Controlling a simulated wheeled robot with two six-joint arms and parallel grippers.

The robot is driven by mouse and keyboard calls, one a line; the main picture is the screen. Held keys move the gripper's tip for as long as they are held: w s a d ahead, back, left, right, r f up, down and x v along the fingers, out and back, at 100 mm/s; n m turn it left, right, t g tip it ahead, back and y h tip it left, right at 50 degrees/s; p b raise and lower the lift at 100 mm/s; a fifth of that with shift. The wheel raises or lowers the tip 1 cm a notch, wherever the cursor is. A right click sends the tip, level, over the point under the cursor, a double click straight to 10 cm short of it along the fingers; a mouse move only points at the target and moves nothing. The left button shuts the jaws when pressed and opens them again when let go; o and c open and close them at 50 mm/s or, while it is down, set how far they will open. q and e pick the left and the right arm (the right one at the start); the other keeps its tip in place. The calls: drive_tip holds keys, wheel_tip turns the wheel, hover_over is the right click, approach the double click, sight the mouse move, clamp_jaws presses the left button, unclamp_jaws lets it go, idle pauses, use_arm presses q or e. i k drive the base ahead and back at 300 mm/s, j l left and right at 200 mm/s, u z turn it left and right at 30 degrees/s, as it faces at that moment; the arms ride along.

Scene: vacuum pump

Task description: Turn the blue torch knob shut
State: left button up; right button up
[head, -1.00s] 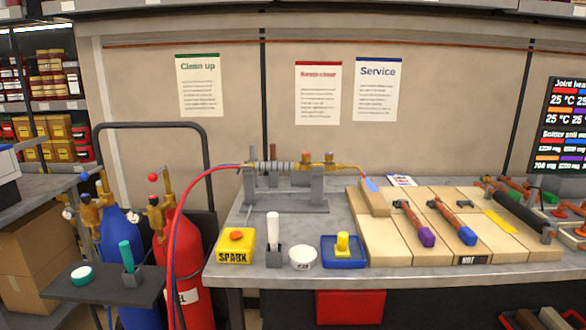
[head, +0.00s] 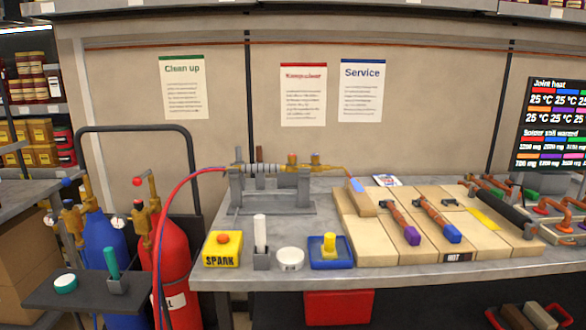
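The brass torch (head: 328,166) lies level on a grey stand (head: 306,190) at the back of the bench. Its grey ribbed handle points left, and its bent tube points down to the right. Two small orange-brown knobs or caps stand on top of it; I cannot make out a blue one or how far either is turned. A short blue streak (head: 357,184) shows at the nozzle end, over a tan block; I cannot tell whether it is flame. A red and a blue hose run from the handle's left end. Neither of my grippers is in view.
A yellow SPARK box (head: 222,249), a white-handled tool, a white tub (head: 290,259) and a blue tray (head: 331,253) line the bench front. Tan boards (head: 411,225) with copper pipes lie right. Red (head: 175,265) and blue cylinders stand left, behind a small dark shelf.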

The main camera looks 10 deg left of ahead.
sight(315, 156)
drive_tip(key=i+l, duration=0.35)
drive_tip(key=i+l+u, duration=0.1)
drive_tip(key=i+l, duration=0.2)
drive_tip(key=l, duration=0.15)
drive_tip(key=i+l+u, duration=0.1)
drive_tip(key=i+l, duration=0.2)
drive_tip(key=l, duration=0.15)
